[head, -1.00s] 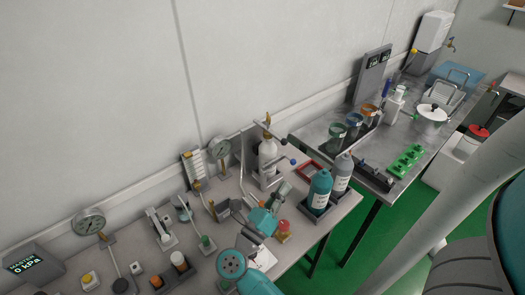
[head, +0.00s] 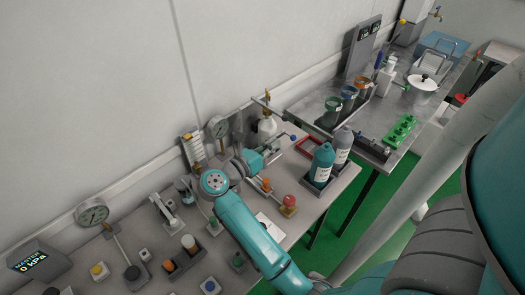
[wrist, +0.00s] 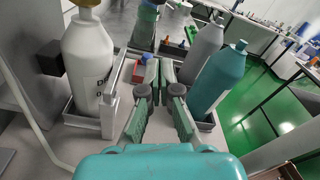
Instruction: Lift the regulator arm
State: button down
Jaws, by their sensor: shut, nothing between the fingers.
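What looks like the regulator arm is a bar with a blue knob (head: 292,137) beside the white bottle (head: 266,127) at the back of the near bench. I cannot be certain which part it is. In the wrist view a blue-ended piece (wrist: 147,57) shows just left of my fingertips; contact cannot be told. My gripper (head: 277,143) is close to the bottle stand, its fingers shut and empty. In the wrist view the fingers (wrist: 160,68) converge ahead, between the white bottle (wrist: 90,70) on the left and the teal bottle (wrist: 218,75) on the right.
A teal bottle (head: 321,163) and a grey bottle (head: 342,146) stand in a tray right of my gripper. A red knob (head: 289,201) is nearer. A display (head: 38,261) reads 0 kPa. A second bench (head: 410,105) stands beyond a gap.

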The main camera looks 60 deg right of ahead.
jog(key=shift+d+r, duration=1.8)
jog(key=shift+d, duration=0.3)
jog(key=w+d+r+n, duration=0.1)
jog(key=w+r+n, duration=0.4)
jog(key=r, duration=0.3)
jog(key=w+d+r+n+g, duration=0.1)
jog(key=w+r+n, duration=0.4)
jog(key=r+n, duration=0.3)
jog(key=shift+w+d+r, duration=0.25)
jog(key=shift+w+r, duration=0.05)
jog(key=shift+r, duration=0.1)
jog(key=shift+h, duration=0.3)
